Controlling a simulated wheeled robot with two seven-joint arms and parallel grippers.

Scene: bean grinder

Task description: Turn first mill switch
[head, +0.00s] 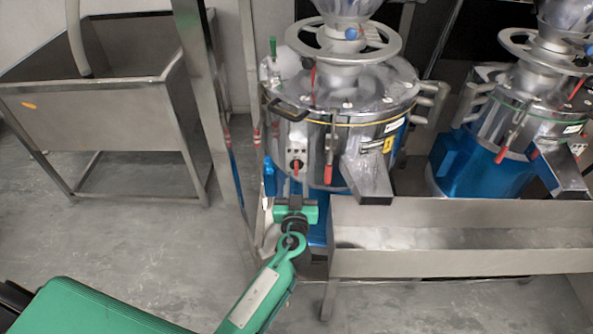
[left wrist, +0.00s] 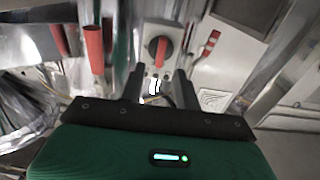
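The first mill (head: 345,95) is a shiny metal drum on a blue base, in the middle of the head view. Its switch (head: 296,165) is a red knob on a pale panel at the mill's front left. In the left wrist view the red switch (left wrist: 158,50) sits upright on a dark round base, just beyond the fingertips. My left gripper (head: 295,200) is green with dark fingers, just below the switch in the head view. Its fingers (left wrist: 158,72) are apart, with nothing between them, roughly lined up with the switch. My right gripper is not in view.
A metal trough (head: 460,262) runs to the right below the mill's spout (head: 367,180). A second mill (head: 520,120) stands at the right. A steel sink (head: 95,115) is at the left. Red-handled clamps (left wrist: 94,48) are close to the switch. The left floor is clear.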

